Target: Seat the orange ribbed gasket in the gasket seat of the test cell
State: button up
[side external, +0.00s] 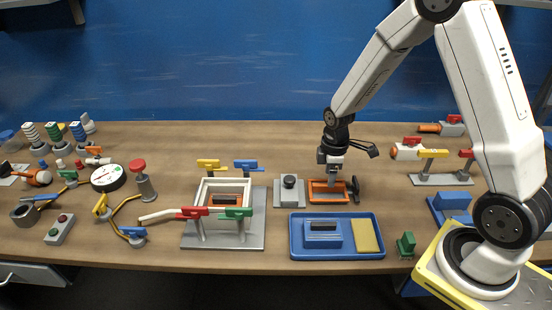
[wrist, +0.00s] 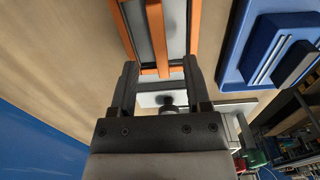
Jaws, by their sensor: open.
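An orange ribbed gasket (side external: 317,198), a rectangular frame with a bar along its middle, lies on the table right of centre. It fills the top of the wrist view (wrist: 163,70), over a grey surface. My gripper (side external: 330,174) is above it, pointing down. In the wrist view my gripper (wrist: 160,80) is open, with the gasket's near short end showing between its fingers. I cannot tell how much height separates them. The test cell, a pale square frame (side external: 205,188) on a grey base (side external: 250,240), stands to the left. An orange block with a dark top (side external: 226,202) shows inside it; the seat is not clear.
A blue tray (side external: 298,251) with a blue block and yellow pad lies in front. Coloured clamps (side external: 248,164) surround the cell. A dark handle (side external: 354,189) is right of the gasket.

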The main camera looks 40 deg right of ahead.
jog(key=shift+f, duration=1.9)
grip_shut()
